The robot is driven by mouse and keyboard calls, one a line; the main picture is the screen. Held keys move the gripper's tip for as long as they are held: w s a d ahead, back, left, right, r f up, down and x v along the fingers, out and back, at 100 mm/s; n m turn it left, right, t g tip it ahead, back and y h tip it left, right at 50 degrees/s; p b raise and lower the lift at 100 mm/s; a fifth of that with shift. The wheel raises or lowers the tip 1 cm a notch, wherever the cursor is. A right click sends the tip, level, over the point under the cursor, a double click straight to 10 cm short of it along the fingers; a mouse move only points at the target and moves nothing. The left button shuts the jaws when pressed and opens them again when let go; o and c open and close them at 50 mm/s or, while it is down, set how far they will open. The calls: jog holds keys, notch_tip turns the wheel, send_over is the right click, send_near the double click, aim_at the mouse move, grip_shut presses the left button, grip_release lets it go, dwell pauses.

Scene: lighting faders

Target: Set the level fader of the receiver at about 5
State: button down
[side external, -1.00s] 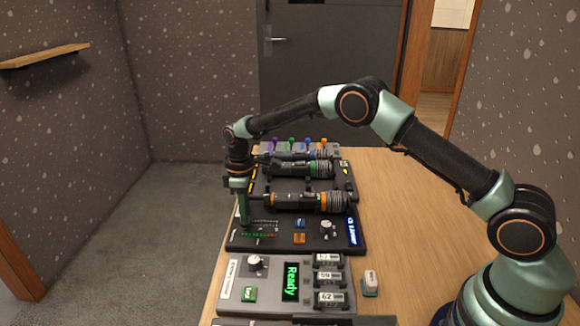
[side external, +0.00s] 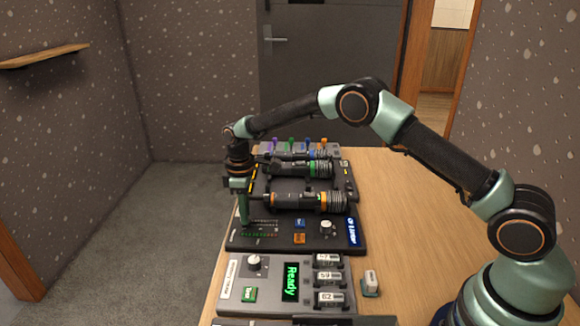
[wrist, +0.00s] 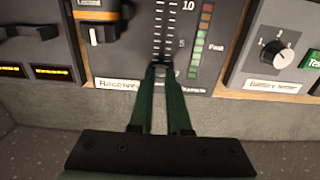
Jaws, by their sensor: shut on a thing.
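The receiver (side external: 345,244) is a dark panel on the table, with a small LED meter and a white knob. In the wrist view its level fader (wrist: 163,69) is a dark cap low in its slot, below the 5 mark on the scale and near the bottom end. A 10 is printed at the top. In the side view my gripper (side external: 244,214) reaches down at the receiver's left edge.
A grey unit with a "Ready" screen (side external: 291,281) and numbered packs stands in front of the receiver. Handheld microphones (side external: 305,201) lie behind. In the wrist view a selector knob (wrist: 284,54) is on the right. The table's right side (side external: 400,215) is mostly clear.

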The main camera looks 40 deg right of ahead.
aim_at(261, 223)
dwell(0.4)
jog(key=shift+s+d, duration=1.4)
jog(key=shift+d, duration=0.05)
jog(key=c, duration=0.9)
grip_release()
jog(key=shift+o, duration=0.2)
jog(key=shift+r, duration=0.15)
notch_tip(261, 223, up, 12)
